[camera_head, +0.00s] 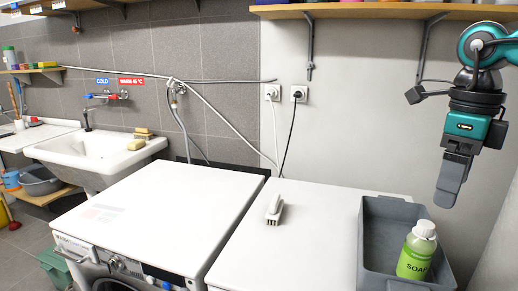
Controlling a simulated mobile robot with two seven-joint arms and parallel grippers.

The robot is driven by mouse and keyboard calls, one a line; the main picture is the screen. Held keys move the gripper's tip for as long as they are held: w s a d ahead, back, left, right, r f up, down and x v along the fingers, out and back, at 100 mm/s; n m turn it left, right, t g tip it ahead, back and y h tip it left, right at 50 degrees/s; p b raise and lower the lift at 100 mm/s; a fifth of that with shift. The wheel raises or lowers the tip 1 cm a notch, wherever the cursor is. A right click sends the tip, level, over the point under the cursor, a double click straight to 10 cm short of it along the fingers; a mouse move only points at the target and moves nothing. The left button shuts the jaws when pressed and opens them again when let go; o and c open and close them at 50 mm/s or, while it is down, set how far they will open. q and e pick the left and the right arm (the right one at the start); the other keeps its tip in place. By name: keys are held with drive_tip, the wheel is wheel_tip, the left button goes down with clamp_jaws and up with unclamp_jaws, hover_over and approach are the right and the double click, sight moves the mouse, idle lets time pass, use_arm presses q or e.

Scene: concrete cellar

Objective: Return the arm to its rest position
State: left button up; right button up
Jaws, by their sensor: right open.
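My right gripper (452,183) hangs at the right, fingers pointing down, above and behind the grey bin's right part. It is teal and black with grey fingers, which overlap from this side; it is open, and I see nothing held. The right arm comes in from the upper right edge. My left gripper is out of view.
A grey bin (371,238) stands on the right white machine (300,243), with a green soap bottle (415,255) in it. A white brush-like object (275,209) lies left of it. The left machine's top (165,210) is mostly clear. A wall shelf (370,10) hangs above.

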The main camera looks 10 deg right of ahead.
drive_tip(key=w+a+f+m+t+y, duration=0.4)
drive_tip(key=a+f+m+t+y, duration=0.3)
drive_tip(key=f+y, duration=0.3)
drive_tip(key=s+d+f+m+t+h, duration=0.25)
drive_tip(key=f+m+t+h, duration=0.75)
drive_tip(key=m, duration=1.3)
drive_tip(key=s+a+f+m+g, duration=0.5)
drive_tip(key=s+a+f+g, duration=0.15)
drive_tip(key=s, duration=0.25)
drive_tip(key=s+a+f+m+g, duration=0.5)
drive_tip(key=s+a+f+g, duration=0.15)
drive_tip(key=s+f, duration=0.2)
use_arm(q)
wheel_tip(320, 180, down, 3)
drive_tip(key=b, duration=0.3)
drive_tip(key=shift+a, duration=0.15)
use_arm(e)
drive_tip(key=w+a+f+t+y, duration=0.2)
drive_tip(key=w+f+t, duration=0.4)
drive_tip(key=f, duration=0.6)
drive_tip(key=shift+w+a+f+t, duration=0.15)
drive_tip(key=shift+w+a+t, duration=0.25)
drive_tip(key=shift+w, duration=0.2)
